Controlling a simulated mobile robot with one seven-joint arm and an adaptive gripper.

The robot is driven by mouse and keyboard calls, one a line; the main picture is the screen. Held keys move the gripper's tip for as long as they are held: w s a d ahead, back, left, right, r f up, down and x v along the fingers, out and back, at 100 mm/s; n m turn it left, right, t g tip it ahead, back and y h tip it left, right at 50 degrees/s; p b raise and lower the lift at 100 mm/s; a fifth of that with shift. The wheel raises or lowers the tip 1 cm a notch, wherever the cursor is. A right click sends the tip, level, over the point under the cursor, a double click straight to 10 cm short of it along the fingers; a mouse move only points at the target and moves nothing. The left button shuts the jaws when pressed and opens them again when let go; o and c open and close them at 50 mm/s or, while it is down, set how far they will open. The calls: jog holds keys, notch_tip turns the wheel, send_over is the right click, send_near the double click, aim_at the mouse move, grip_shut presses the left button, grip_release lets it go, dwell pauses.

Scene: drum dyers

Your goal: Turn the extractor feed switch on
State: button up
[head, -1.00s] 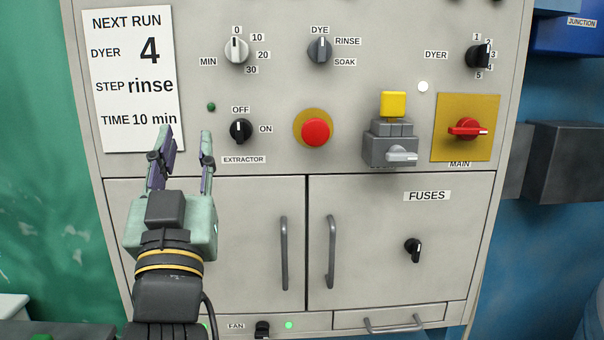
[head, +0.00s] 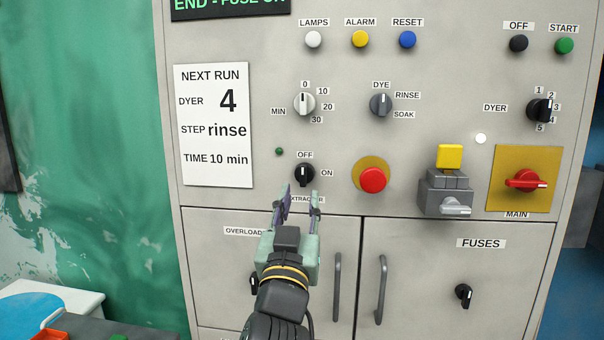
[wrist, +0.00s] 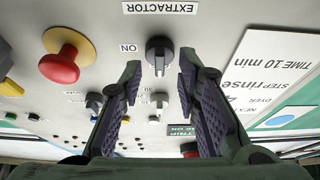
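The extractor feed switch (head: 304,174) is a black rotary knob on the grey panel. Its white mark points up to OFF, with ON at its right. The EXTRACTOR label (head: 308,200) below it is partly hidden by my gripper. My gripper (head: 299,197) is open and empty, its fingertips just below the knob in the head view. In the wrist view, which shows the panel upside down, the knob (wrist: 159,52) lies ahead of the gap between the fingers (wrist: 159,80). I cannot see any contact with it.
A small dark green lamp (head: 279,151) sits above left of the switch. A red mushroom button (head: 373,180) is close at the right. The timer knob (head: 304,104) is above, and the NEXT RUN sheet (head: 215,168) is at the left. Cabinet doors with handles (head: 381,290) are below.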

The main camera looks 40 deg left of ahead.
aim_at(302, 184)
jog(key=shift+p+x, duration=0.55)
jog(key=shift+x, duration=1.4)
jog(key=shift+c, duration=0.4)
grip_shut()
